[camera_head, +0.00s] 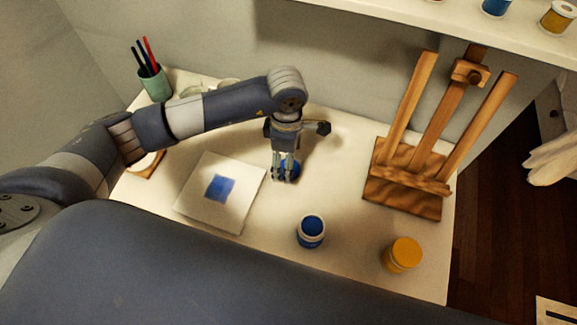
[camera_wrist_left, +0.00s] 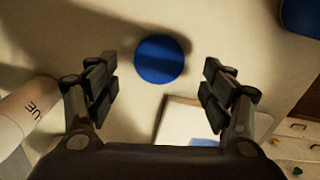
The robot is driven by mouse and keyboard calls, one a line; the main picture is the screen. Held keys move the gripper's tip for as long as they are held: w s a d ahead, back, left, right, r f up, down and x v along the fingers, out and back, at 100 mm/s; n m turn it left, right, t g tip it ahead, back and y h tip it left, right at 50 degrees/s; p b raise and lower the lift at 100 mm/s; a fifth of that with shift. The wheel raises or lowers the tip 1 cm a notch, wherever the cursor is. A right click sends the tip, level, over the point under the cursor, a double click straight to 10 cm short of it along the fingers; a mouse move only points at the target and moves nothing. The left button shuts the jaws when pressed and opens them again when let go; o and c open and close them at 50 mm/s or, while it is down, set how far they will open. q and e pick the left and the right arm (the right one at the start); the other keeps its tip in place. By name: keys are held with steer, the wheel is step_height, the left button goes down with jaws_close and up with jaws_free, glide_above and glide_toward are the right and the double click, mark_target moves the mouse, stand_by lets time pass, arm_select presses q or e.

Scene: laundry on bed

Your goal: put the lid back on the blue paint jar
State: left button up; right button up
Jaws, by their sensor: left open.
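The blue paint jar (camera_head: 311,231) stands upright and uncovered on the white table, with blue paint visible inside. A white cylinder with the letters "UE" (camera_wrist_left: 25,116) at the left of the left wrist view looks like this jar. The round blue lid (camera_wrist_left: 159,59) lies on the table farther back; in the head view only bits of the lid (camera_head: 294,166) show behind my fingers. My left gripper (camera_head: 285,178) points down over the lid. In the left wrist view the fingers (camera_wrist_left: 159,85) are apart, with nothing between them. My right gripper is not in view.
A painted sheet (camera_head: 249,190) lies left of the gripper. A closed yellow jar (camera_head: 402,254) stands front right, and a wooden easel (camera_head: 409,190) stands at the right. A green brush cup (camera_head: 156,84) is back left. A shelf (camera_head: 440,18) with jars hangs above.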

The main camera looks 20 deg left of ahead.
mark_target(296, 167)
arm_select(q)
steer(key=shift+f, duration=1.45)
steer(key=c, duration=0.8)
